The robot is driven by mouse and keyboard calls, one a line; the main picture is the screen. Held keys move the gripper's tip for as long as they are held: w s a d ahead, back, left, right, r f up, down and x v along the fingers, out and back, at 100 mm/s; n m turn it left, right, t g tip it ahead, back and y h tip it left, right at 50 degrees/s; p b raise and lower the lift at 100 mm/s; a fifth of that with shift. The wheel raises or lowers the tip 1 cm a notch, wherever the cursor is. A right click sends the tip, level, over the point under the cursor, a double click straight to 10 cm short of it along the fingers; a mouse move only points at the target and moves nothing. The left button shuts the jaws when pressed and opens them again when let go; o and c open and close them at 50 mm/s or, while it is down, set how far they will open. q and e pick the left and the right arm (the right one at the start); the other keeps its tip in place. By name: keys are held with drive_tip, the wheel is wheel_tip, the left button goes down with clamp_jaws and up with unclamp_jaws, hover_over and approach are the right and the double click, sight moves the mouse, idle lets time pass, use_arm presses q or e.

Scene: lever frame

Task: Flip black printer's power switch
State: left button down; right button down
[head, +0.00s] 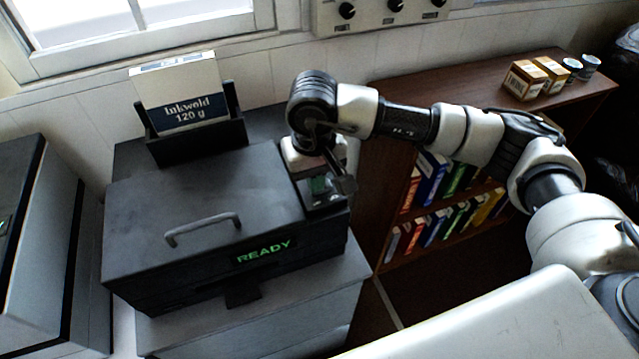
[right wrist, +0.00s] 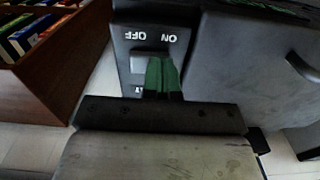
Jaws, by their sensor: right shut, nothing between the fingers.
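The black printer (head: 205,195) stands on a grey cabinet, with a green READY display (head: 264,252) on its front. Its switch panel shows in the right wrist view (right wrist: 124,47), with ON and OFF lettering upside down. A grey rocker switch (right wrist: 138,64) lies below the lettering, on the OFF side; the rest of it is hidden behind the fingers. My right gripper (head: 320,187) is over the printer's right end. Its green fingers (right wrist: 163,75) are shut and empty, over the ON side of the switch. I cannot tell whether they touch it. My left gripper is out of view.
A paper pack (head: 182,95) stands in the tray (head: 198,137) behind the lid. A lid handle (head: 203,226) sticks up. Another dark machine (head: 30,215) is at the left. A brown bookcase (head: 440,82) with boxes and books is at the right.

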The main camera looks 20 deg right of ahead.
drive_tip(key=shift+r+p, duration=0.35)
drive_tip(key=shift+r, duration=0.5)
drive_tip(key=shift+r+p, duration=0.7)
drive_tip(key=shift+r, duration=1.9)
drive_tip(key=shift+f, duration=0.1)
